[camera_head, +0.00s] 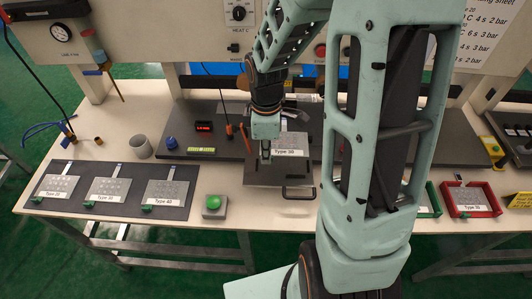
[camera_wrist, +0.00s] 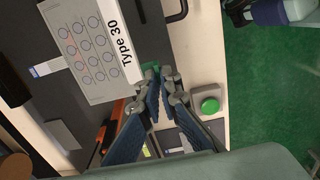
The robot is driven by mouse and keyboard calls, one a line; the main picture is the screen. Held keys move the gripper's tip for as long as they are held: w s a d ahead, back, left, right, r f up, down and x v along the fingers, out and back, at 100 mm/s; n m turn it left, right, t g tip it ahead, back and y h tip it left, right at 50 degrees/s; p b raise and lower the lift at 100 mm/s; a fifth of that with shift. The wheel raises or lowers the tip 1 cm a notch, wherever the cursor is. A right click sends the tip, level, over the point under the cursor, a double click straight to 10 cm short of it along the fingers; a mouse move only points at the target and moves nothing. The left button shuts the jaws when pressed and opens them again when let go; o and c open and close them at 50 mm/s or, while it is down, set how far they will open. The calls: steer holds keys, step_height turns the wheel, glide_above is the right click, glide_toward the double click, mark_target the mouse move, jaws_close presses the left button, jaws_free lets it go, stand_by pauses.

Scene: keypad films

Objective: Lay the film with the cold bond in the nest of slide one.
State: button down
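A grey film (camera_head: 291,140) with rows of round keys and a "Type 30" label is over the dark slide (camera_head: 275,178) at the centre of the bench. In the wrist view the same film (camera_wrist: 88,45) fills the upper left, with its pale tail (camera_wrist: 47,68) pointing left. My gripper (camera_head: 265,158) is at the film's lower left corner. In the wrist view my gripper's fingertips (camera_wrist: 161,78) are close together on the film's small green tab (camera_wrist: 150,68). I cannot tell whether the film rests in the nest or hangs just above it.
A dark mat at the left bears three labelled films (camera_head: 58,186), (camera_head: 107,190), (camera_head: 166,193). A green button (camera_head: 213,202) stands beside the slide's handle (camera_head: 298,192). A grey cup (camera_head: 141,146) is behind the mat. A red tray (camera_head: 470,199) stands at the right; my arm hides the bench between.

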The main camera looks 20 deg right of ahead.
mark_target(266, 179)
steer(key=shift+f+b, duration=3.2)
steer(key=shift+f, duration=0.95)
steer(key=shift+f, duration=0.4)
steer(key=c, duration=2.1)
jaws_free()
step_height(266, 179, up, 12)
steer(key=shift+r, duration=0.1)
